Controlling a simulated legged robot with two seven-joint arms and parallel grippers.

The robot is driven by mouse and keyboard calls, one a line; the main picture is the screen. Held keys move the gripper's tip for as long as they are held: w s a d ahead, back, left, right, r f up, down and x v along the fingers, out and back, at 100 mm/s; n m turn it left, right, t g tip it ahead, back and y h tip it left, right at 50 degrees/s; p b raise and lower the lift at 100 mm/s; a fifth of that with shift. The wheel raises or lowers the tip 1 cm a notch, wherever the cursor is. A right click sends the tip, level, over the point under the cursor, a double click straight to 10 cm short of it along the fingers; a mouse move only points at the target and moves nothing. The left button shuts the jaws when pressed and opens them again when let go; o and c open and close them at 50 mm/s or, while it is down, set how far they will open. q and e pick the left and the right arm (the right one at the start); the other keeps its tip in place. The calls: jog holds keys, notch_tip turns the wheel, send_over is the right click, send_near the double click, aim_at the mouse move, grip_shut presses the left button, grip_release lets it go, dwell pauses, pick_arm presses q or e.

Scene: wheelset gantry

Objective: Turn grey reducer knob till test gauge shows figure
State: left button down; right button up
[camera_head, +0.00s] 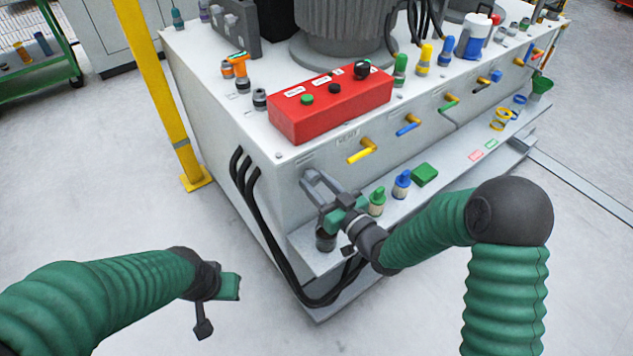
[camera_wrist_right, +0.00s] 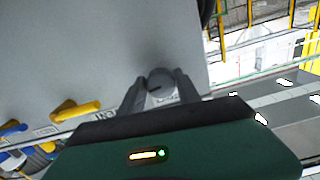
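The grey reducer knob (camera_wrist_right: 162,85) shows in the right wrist view as a round grey knob with a dark pointer line, on a plain grey panel. My right gripper (camera_wrist_right: 160,92) has one finger on each side of it, and both seem to touch it. In the head view my right gripper (camera_head: 311,184) reaches the near end of the white cabinet's front face and largely hides the knob. My left gripper (camera_head: 229,287) is above the floor at lower left, away from the cabinet; its fingers cannot be made out. I cannot identify the test gauge in either view.
A red box (camera_head: 330,102) with buttons stands on the cabinet top. Yellow and blue lever handles (camera_head: 362,151) line the front face. A ledge (camera_head: 460,165) below holds green and blue capped parts and rings. Black hoses (camera_head: 262,215) hang at the near corner. A yellow post (camera_head: 152,85) stands left.

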jog(key=o, duration=0.4)
jog(key=shift+c, duration=0.2)
jog(key=p+v, duration=0.5)
jog(key=v, duration=1.2)
jog(key=shift+w, duration=0.1)
